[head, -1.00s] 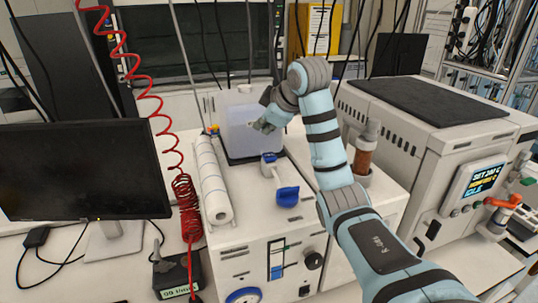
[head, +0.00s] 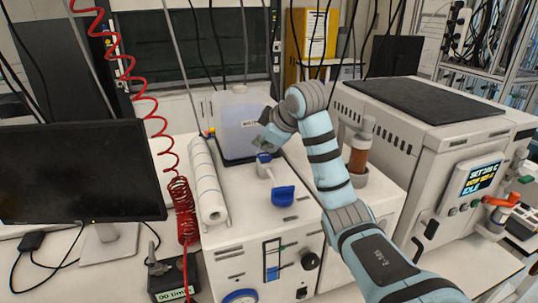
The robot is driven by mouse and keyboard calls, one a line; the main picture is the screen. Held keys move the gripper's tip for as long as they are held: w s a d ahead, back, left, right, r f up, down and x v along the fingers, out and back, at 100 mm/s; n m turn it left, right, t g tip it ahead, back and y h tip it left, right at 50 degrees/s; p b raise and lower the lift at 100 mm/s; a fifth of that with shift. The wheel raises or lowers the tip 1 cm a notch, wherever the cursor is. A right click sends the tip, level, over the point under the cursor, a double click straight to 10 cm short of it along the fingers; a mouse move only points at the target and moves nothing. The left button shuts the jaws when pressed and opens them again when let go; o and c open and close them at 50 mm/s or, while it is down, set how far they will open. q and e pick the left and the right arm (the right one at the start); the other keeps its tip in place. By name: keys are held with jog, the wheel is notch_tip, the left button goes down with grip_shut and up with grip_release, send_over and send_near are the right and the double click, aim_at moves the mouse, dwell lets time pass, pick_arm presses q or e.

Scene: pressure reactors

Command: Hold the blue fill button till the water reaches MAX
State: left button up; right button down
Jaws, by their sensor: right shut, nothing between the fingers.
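My right gripper (head: 262,148) is shut and empty. It points down over the top of the white cabinet (head: 240,231), just behind a white piece with a blue end (head: 264,158). I cannot tell whether the fingertips touch it. A wider blue part (head: 283,196) sits at its front end. I cannot tell which part, if any, is the fill button. A narrow upright gauge (head: 272,260) with blue in it is on the cabinet's front; its marks are too small to read. My left gripper is not in view.
A translucent canister (head: 238,122) stands behind the gripper. A white paper roll (head: 208,182) lies left of it. A brown-filled bottle (head: 360,152) stands to the right, beside a large white machine with a display (head: 481,176). A red coiled hose (head: 183,200) and a monitor (head: 75,172) are at left.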

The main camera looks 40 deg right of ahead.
jog(key=shift+a, duration=0.15)
jog(key=shift+w, duration=0.1)
dwell(0.7)
jog(key=shift+w+f, duration=0.15)
jog(key=shift+f, duration=0.2)
jog(key=shift+f, duration=0.55)
dwell(6.2)
